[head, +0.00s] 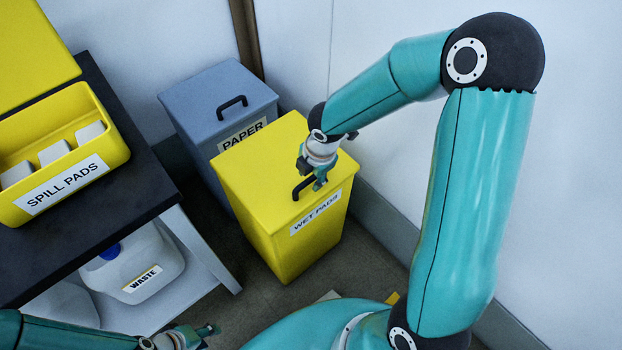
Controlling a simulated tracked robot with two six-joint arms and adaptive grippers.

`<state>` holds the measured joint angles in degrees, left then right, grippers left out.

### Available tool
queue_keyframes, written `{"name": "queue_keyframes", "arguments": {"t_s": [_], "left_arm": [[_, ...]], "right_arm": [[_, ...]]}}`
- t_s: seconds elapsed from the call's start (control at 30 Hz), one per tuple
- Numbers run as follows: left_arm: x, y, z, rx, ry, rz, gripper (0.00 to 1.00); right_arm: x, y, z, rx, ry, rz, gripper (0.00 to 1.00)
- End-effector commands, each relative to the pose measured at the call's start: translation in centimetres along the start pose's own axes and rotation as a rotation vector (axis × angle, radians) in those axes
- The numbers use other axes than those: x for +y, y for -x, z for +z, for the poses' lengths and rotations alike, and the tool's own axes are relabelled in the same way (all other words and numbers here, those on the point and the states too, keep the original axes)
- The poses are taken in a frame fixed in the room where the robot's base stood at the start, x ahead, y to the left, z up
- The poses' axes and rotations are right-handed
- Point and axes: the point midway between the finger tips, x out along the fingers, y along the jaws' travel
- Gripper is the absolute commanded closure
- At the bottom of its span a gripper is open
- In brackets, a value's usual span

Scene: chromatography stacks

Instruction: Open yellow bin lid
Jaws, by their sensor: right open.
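The yellow bin (283,252), labelled "WET PADS", stands on the floor. Its yellow lid (262,156) lies flat and closed on top, with a dark handle (300,189) near the front edge. My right gripper (311,182) reaches over the lid from the right and is open at the handle. The gripper hides part of the handle, and I cannot tell whether it touches. My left gripper (207,333) is low at the bottom edge, away from the bin. Its fingers are small and partly cut off, so its opening is unclear.
A grey-blue "PAPER" bin (205,97) with a closed lid stands directly behind. At left, a dark bench (148,178) holds an open yellow "SPILL PADS" box (112,135); a white "WASTE" jug (152,262) sits below. A wall is close on the right.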

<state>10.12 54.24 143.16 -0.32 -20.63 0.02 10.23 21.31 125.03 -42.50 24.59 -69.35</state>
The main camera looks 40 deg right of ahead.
Motion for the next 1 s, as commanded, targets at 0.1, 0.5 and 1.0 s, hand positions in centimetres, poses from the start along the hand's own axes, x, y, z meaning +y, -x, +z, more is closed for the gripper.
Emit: {"name": "queue_keyframes", "arguments": {"t_s": [0.1,0.5,1.0], "left_arm": [[-0.08,-0.22,0.0,0.0,0.0,0.0,0.6],[-0.06,-0.18,0.0,0.0,0.0,0.0,0.6],[-0.02,-0.07,0.0,0.0,0.0,0.0,0.6]], "right_arm": [[-0.01,-0.51,0.03,0.0,0.001,0.0,0.59],[-0.02,-0.49,0.04,0.0,-0.001,0.0,0.82],[-0.04,-0.39,-0.03,0.0,-0.003,-0.001,1.0]]}}
